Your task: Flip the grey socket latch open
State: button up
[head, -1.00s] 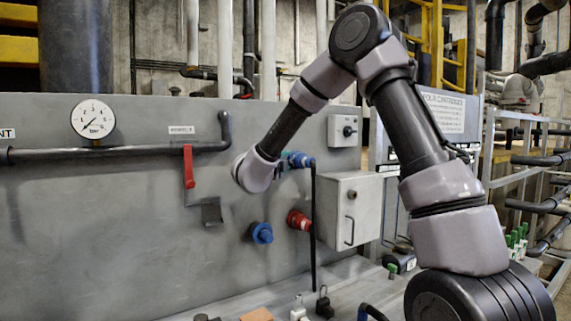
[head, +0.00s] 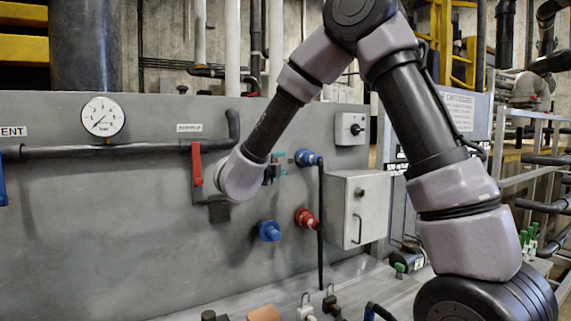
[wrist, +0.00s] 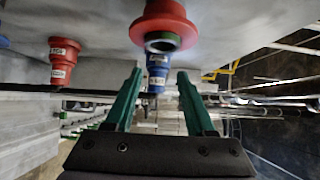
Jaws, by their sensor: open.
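A small grey socket-like fitting (head: 219,211) on the grey panel, below the red valve handle, is mostly hidden behind my wrist in the head view. I cannot make out a latch on it. In the wrist view no grey latch can be clearly told. My gripper (wrist: 159,74) has its two green fingers spread, with nothing held between them. A blue labelled socket or plug (wrist: 157,78) shows beyond the gap between the fingertips, under a red flanged one (wrist: 165,22). In the head view the gripper (head: 277,165) is largely hidden behind my wrist, close to the panel.
A blue plug (head: 307,158) with a hanging black cable, a red socket (head: 306,219) and a blue socket (head: 269,231) stick out of the panel. A red valve handle (head: 196,164) is left of my wrist. A grey box (head: 352,209) stands out at right.

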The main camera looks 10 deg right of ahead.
jog(key=shift+s+a, duration=0.15)
jog(key=shift+s, duration=0.15)
jog(key=w+d+r+n+t+y, duration=0.35)
jog(key=n+y, duration=0.25)
jog(key=n, duration=0.7)
jog(key=w+d+r+n+t+y, duration=0.25)
jog(key=r+n+y, duration=0.2)
jog(key=n, duration=0.85)
jog(key=n+g+y, duration=0.7)
jog(key=n+y, duration=0.2)
jog(key=n, duration=1.4)
send_near(291, 161)
jog(key=x, duration=0.8)
jog(key=shift+w+a, duration=0.25)
jog(key=shift+w, duration=0.05)
